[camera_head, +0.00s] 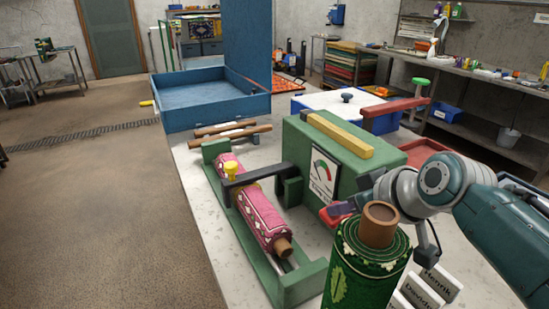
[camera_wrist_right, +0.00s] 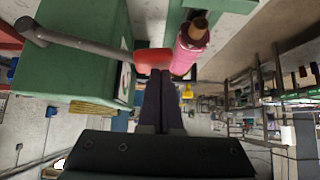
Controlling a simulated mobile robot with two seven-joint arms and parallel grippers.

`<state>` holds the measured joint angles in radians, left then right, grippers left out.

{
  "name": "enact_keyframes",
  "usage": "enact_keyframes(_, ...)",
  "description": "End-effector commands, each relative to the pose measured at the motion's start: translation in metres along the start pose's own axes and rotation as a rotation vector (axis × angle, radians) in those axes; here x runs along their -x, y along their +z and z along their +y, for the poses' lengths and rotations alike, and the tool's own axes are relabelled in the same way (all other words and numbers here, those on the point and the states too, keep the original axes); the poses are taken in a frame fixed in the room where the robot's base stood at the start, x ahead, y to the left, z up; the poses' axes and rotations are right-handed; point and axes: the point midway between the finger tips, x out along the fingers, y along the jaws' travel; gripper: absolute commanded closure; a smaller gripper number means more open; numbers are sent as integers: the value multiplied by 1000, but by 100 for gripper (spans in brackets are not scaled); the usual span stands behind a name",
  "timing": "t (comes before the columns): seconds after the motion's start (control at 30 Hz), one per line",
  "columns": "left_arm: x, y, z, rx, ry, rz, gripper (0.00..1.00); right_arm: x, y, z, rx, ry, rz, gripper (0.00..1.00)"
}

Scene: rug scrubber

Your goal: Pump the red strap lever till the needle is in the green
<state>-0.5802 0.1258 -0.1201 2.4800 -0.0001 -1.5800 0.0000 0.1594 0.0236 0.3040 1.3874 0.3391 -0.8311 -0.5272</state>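The green strap machine (camera_head: 302,150) stands on the bench with a white gauge (camera_head: 322,175) on its front. The dial shows a green part, but the needle is too small to read. The red strap lever's grip shows beside my right gripper (camera_head: 343,210). In the right wrist view, the red grip (camera_wrist_right: 152,56) ends a grey rod from the green machine. My right gripper's dark fingers (camera_wrist_right: 161,73) are together, with tips right at the grip's edge. They do not straddle it; contact is unclear. A pink patterned rolled rug (camera_head: 258,212) lies in the green cradle. My left gripper is out of view.
A green rolled rug (camera_head: 367,260) stands upright close beside my right wrist. White label cards (camera_head: 436,285) are next to it. A blue tray (camera_head: 210,92) and a white-and-blue box (camera_head: 345,103) are behind.

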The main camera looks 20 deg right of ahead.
Motion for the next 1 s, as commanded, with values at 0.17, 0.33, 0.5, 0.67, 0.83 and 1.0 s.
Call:
enact_keyframes(0.17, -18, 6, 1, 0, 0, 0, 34, -21, 23, -8, 2, -2, -5, 100)
enact_keyframes(0.33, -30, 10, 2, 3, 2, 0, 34, -35, 37, -12, 1, -1, -5, 100)
enact_keyframes(0.5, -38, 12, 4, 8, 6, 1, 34, -44, 45, -13, 1, -1, -5, 100)
enact_keyframes(0.67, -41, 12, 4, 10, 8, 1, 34, -48, 50, -14, -1, -2, -6, 100)
enact_keyframes(0.83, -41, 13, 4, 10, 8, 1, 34, -49, 52, -14, -1, -3, -10, 100)
enact_keyframes(1.0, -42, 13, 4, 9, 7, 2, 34, -49, 54, -14, 0, -3, -14, 100)
